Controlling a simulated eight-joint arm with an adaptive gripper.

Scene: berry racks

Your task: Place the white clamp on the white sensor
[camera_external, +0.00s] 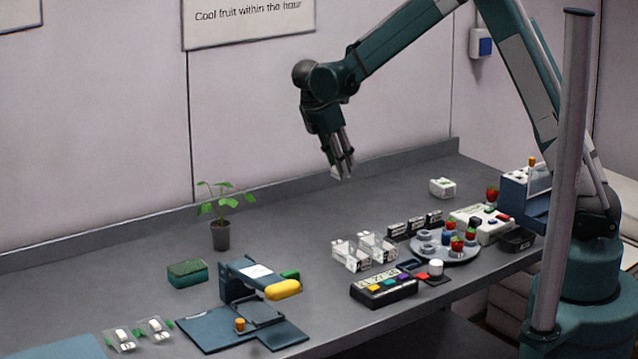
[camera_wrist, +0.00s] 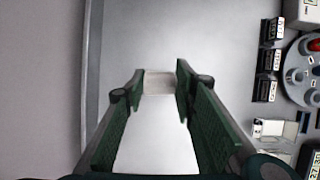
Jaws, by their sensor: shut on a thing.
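My gripper (camera_external: 342,174) is raised well above the grey table, fingers pointing down. In the wrist view, my gripper (camera_wrist: 160,83) is shut on a small pale block, which I take to be the white clamp (camera_wrist: 159,84), held between the fingertips. In the external view only a small white part of it shows at the fingertips. I cannot tell for certain which thing is the white sensor.
A round grey tray (camera_external: 466,255) with strawberries and small pots stands right, beside black labelled blocks (camera_external: 416,224). Clear punnets (camera_external: 350,255) and a timer (camera_external: 384,290) are in front. A potted plant (camera_external: 220,235) and yellow-handled device (camera_external: 262,276) stand left. The table's back middle is clear.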

